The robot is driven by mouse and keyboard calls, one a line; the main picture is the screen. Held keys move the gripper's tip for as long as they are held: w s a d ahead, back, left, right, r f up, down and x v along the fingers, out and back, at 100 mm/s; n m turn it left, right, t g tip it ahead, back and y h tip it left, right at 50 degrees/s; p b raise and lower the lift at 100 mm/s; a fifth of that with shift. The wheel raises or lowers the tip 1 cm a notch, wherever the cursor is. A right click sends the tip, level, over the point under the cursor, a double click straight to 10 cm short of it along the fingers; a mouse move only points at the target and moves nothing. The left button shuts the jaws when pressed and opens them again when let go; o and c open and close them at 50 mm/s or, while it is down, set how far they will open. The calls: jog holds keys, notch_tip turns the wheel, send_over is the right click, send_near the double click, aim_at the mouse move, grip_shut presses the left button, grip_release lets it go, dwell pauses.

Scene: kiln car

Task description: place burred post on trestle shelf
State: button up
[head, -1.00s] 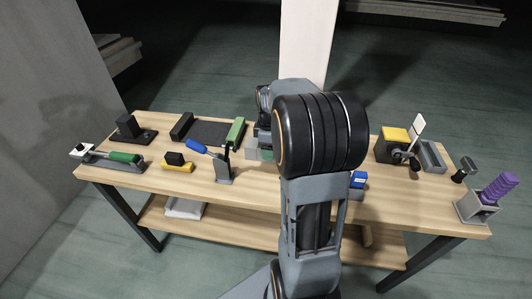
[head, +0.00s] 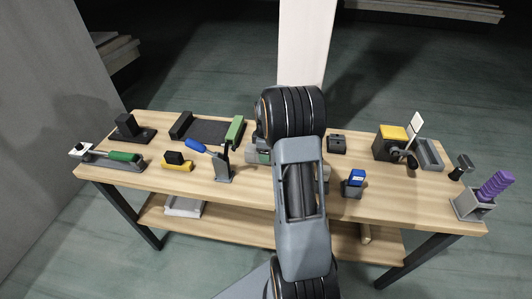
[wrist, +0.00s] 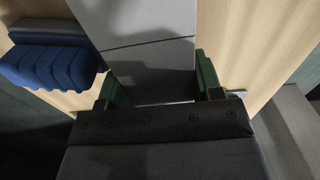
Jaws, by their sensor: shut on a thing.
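In the wrist view my gripper (wrist: 156,88) has its dark green fingers shut on the two sides of a grey block (wrist: 150,60). The block has a thin seam across it and runs up out of the picture. I cannot tell its full shape or see a burr on it, so whether it is the burred post is unclear. In the head view my arm hides the gripper and most of what is around it. The trestle table's wooden lower shelf (head: 235,228) shows under the top, partly behind my arm.
The tabletop holds a blue-headed piece (head: 354,182), a yellow-topped box (head: 392,142), a purple ridged piece in a grey holder (head: 494,187) and several other fixtures. A pale item (head: 184,206) lies on the shelf's left. A blue ridged thing (wrist: 50,65) is left of my gripper.

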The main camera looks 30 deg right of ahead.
jog(key=shift+f, duration=0.2)
jog(key=shift+f, duration=0.15)
jog(key=o, duration=1.3)
